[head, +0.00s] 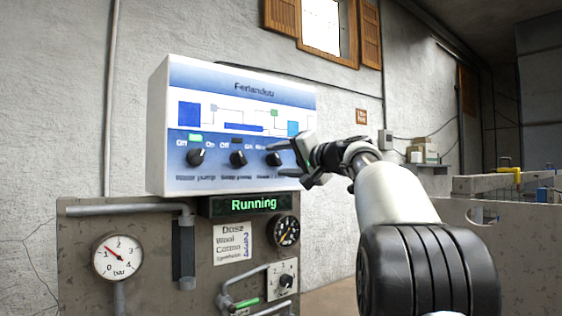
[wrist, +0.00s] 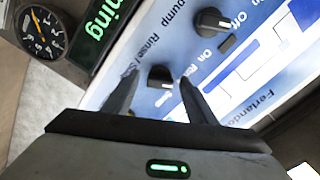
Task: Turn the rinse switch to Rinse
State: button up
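The control panel (head: 230,183) is a white box on the wall with a blue band of black knobs. The rightmost knob, the rinse switch (head: 273,159), also shows in the wrist view (wrist: 160,77), beside print reading "Rinse". Which position it points to is unclear. My gripper (head: 281,157) is at this knob with its fingers apart. In the wrist view my gripper (wrist: 159,82) has one fingertip on each side of the knob, with visible gaps; whether they reach down around it I cannot tell.
The middle knob (head: 238,158) has a dark lamp; the left knob (head: 196,157) has a green lit lamp (head: 195,137). A "Running" display (head: 240,205) sits below the panel. A black dial (head: 286,231), a pressure gauge (head: 117,257) and pipes are lower down.

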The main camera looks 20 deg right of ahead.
jog(key=b+v, duration=0.2)
jog(key=v, duration=1.5)
jog(key=shift+s, duration=0.2)
